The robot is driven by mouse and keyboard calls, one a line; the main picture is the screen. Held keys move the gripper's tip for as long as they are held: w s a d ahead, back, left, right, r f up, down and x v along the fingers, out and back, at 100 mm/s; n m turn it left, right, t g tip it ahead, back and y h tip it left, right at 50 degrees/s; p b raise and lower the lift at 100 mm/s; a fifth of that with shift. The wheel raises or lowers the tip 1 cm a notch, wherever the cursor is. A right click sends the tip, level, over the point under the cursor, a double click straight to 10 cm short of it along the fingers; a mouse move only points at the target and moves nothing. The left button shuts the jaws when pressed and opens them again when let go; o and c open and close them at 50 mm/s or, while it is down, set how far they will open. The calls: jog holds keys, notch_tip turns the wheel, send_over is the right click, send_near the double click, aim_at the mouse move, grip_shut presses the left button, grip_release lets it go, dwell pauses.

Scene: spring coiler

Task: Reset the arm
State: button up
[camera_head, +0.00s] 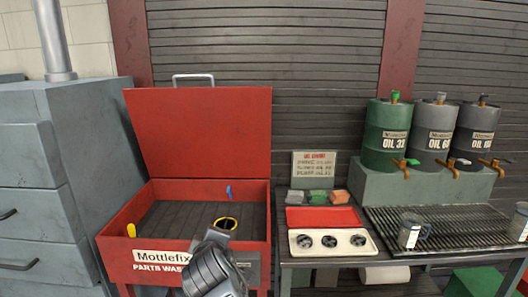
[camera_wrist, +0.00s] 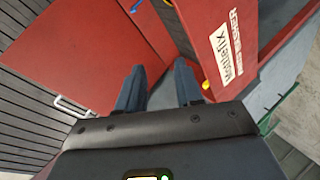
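My gripper (camera_wrist: 158,76) is open in the wrist view, with two dark fingers apart and nothing between them. In the head view my arm reaches up from the bottom, in front of the red parts washer (camera_head: 112,246). My gripper's fingers cannot be made out clearly there. The washer's lid (camera_head: 200,130) stands open. A black round thing with a yellow rim (camera_head: 227,223) shows in the basin just beyond my arm, partly hidden by it. The washer also shows in the wrist view (camera_wrist: 215,35), tilted.
A blue piece (camera_head: 228,191) and a yellow piece (camera_head: 131,230) show at the washer. To the right, a bench holds a red-lidded tray (camera_head: 334,243) with round metal parts, a mug (camera_head: 412,231) on a grating (camera_head: 450,232), and oil drums (camera_head: 388,127). A grey cabinet (camera_head: 75,165) stands left.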

jog(key=s+d+f+m, duration=0.3)
jog(key=s+d+f, duration=0.7)
jog(key=s+f, duration=0.15)
jog(key=s+d+f+m, duration=0.2)
jog(key=s+d, duration=0.5)
jog(key=s, duration=0.4)
jog(key=s+d+f+m, duration=0.3)
jog(key=s+d, duration=0.4)
jog(key=s, duration=0.3)
jog(key=s+d+r+m+h, duration=0.1)
jog(key=s+d+r+m, duration=0.1)
jog(key=s+r, duration=0.3)
jog(key=s+d+r+m+t+h, duration=0.1)
jog(key=s+d+r, duration=0.3)
jog(key=s, duration=0.6)
jog(key=s+d+r+m+t+b, duration=0.1)
jog(key=s+d+r+m, duration=0.3)
jog(key=s+r, duration=0.4)
jog(key=shift+r+h, duration=0.25)
jog(key=shift+h, duration=0.15)
